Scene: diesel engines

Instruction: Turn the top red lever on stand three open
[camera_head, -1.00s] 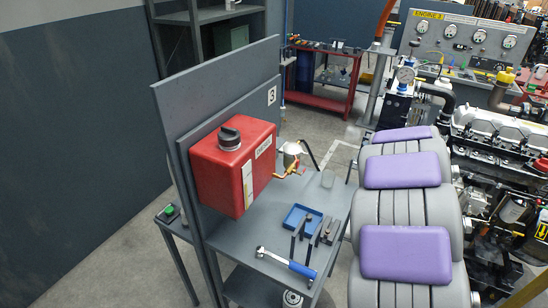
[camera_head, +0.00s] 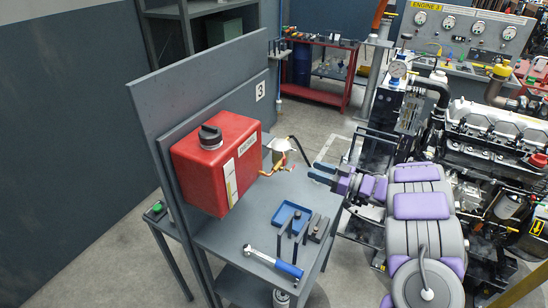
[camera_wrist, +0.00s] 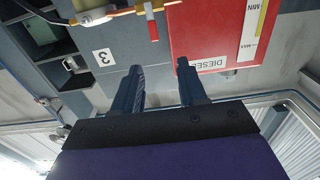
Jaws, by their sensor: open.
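Stand three carries a number 3 plate (camera_head: 260,91) on its grey upright panel. A red diesel tank (camera_head: 200,175) is mounted on the panel. Brass pipework (camera_head: 282,164) sits beside the tank, and a small red lever on it is hard to make out in the head view. In the wrist view the red lever (camera_wrist: 153,28) sticks out from the brass pipe (camera_wrist: 120,13), beside the tank (camera_wrist: 205,35). My gripper (camera_head: 314,171) is open and empty, to the right of the pipework and apart from it. In the wrist view its fingers (camera_wrist: 158,75) point toward the lever.
The stand's grey shelf (camera_head: 225,238) holds a blue tray (camera_head: 291,217), a blue-handled wrench (camera_head: 274,262) and dark upright blocks (camera_head: 316,228). An engine (camera_head: 495,130) stands at the right.

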